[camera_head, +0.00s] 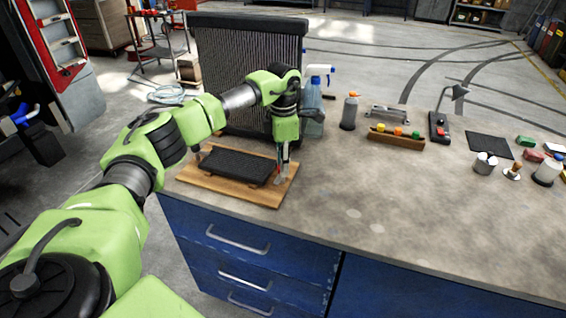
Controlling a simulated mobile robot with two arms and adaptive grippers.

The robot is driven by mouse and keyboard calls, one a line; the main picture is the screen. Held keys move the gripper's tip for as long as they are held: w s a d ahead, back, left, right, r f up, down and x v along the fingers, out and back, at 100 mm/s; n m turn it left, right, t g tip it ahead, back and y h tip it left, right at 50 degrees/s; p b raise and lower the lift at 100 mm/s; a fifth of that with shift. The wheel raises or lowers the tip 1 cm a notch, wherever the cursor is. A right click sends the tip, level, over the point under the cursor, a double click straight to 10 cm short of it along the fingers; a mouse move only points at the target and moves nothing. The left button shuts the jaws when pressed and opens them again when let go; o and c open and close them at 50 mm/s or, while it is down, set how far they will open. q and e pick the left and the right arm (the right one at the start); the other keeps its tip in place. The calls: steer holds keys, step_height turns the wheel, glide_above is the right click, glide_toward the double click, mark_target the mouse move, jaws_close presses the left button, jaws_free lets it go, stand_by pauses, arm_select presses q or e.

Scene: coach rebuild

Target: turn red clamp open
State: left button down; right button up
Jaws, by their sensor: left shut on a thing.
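A black ribbed block (237,165) lies on a wooden board (266,196) near the left front of the workbench. My left gripper (281,176) points down at the right end of the block, over the board's right side. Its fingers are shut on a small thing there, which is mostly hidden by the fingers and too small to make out. I cannot clearly pick out a red clamp; it may be what the fingers cover. My right gripper is not in view.
A tall dark finned panel (225,60) stands behind the board. A spray bottle (313,100) and an orange-capped bottle (349,112) stand behind and right of my gripper. A wooden rack (396,138) and a black box with a red button (439,128) stand farther right. The bench's front middle is clear.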

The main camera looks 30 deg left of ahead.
arm_select(q)
steer(key=shift+r+n, duration=0.1)
steer(key=shift+n, duration=0.4)
steer(key=c, duration=1.8)
jaws_free()
step_height(320, 180, up, 12)
